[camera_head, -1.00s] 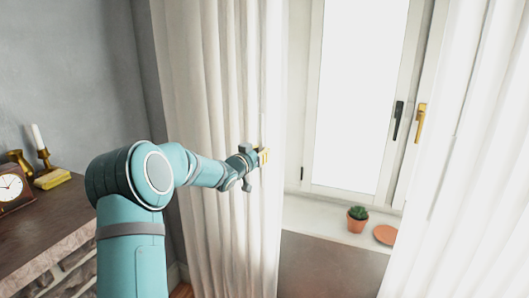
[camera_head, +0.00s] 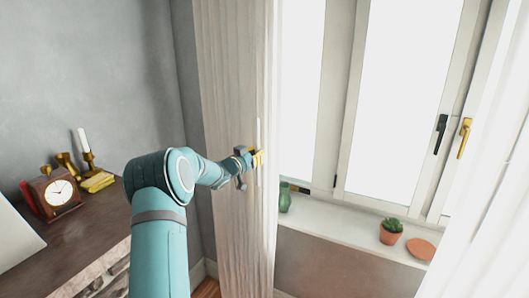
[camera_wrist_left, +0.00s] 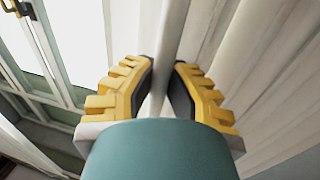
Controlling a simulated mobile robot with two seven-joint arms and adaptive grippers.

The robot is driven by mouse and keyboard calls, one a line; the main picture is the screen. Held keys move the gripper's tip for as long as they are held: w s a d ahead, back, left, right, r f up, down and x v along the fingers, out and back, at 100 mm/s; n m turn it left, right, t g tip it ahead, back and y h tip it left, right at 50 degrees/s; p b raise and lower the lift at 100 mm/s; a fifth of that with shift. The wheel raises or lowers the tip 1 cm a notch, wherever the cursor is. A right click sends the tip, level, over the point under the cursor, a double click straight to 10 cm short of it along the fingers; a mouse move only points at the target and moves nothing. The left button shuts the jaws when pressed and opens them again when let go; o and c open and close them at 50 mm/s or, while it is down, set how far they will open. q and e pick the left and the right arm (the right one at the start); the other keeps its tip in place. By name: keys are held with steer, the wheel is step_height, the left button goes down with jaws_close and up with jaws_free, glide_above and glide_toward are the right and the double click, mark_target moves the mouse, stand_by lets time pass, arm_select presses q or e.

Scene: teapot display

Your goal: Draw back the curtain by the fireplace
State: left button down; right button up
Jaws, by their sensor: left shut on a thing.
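The white left curtain (camera_head: 228,80) hangs in a narrow, gathered bundle between the grey wall and the window in the head view. My left gripper (camera_head: 257,159) is at its right edge, about halfway down the visible cloth. The bare window (camera_head: 400,90) shows to the right of the curtain. My right gripper is not in view.
A second white curtain (camera_head: 480,200) hangs at the right. The sill (camera_head: 340,222) holds a green vase (camera_head: 285,197), a potted succulent (camera_head: 391,231) and a terracotta saucer (camera_head: 421,248). A clock (camera_head: 58,193) and candlestick (camera_head: 89,165) stand on the mantel (camera_head: 90,232) at left.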

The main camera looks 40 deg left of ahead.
arm_select(q)
steer(key=shift+a, duration=0.15)
steer(key=c, duration=0.9)
jaws_free()
steer(key=shift+c, duration=0.2)
steer(key=shift+s, duration=0.15)
steer(key=s, duration=1.2)
steer(key=shift+d, duration=0.25)
steer(key=shift+w, duration=0.1)
